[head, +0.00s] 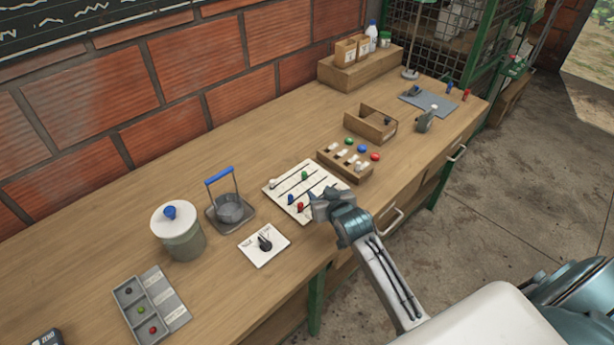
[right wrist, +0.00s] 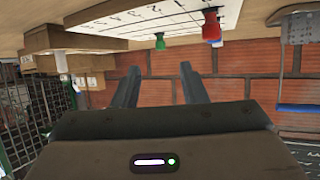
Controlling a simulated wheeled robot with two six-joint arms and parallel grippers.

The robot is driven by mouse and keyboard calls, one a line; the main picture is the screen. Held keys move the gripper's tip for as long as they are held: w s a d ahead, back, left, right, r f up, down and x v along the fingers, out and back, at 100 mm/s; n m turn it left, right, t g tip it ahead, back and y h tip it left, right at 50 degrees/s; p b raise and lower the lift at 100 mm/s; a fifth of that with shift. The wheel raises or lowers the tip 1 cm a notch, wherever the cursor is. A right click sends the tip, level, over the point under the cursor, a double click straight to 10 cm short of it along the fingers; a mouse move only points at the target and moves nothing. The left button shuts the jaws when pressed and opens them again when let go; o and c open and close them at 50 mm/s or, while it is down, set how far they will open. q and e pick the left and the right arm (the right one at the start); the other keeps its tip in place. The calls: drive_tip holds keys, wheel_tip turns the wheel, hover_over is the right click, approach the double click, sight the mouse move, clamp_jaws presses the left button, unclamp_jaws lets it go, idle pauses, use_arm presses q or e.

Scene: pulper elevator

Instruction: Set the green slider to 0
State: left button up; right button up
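The white slider board (head: 322,177) lies on the workbench with dark slots. Its green slider knob (head: 304,175) stands toward the board's far side. A red knob (head: 299,207), a blue knob (head: 291,199) and a white knob (head: 272,184) are on it too. My right gripper (head: 322,197) is over the board's right, near part and hides some of it. In the right wrist view, the gripper (right wrist: 158,70) has its fingers apart with nothing between them. The green knob (right wrist: 160,41) is just beyond the fingertips; the red knob (right wrist: 211,25) is off to the right. My left gripper is not in view.
A wooden block with coloured knobs (head: 335,158) stands right of the board. A small white dial plate (head: 276,251), a blue-handled basket (head: 230,208) and a lidded pot (head: 184,242) are to the left. The brick wall (head: 245,97) bounds the bench behind.

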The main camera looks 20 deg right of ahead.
sight(305, 175)
drive_tip(key=shift+w+d+r+t, duration=0.1)
drive_tip(key=shift+w+t, duration=0.05)
drive_tip(key=shift+w, duration=0.35)
drive_tip(key=shift+w+r+t, duration=0.1)
drive_tip(key=shift+w+t, duration=0.05)
drive_tip(key=shift+w, duration=0.3)
drive_tip(key=p+x, duration=0.2)
drive_tip(key=x, duration=0.8)
drive_tip(key=shift+f, duration=0.1)
clamp_jaws()
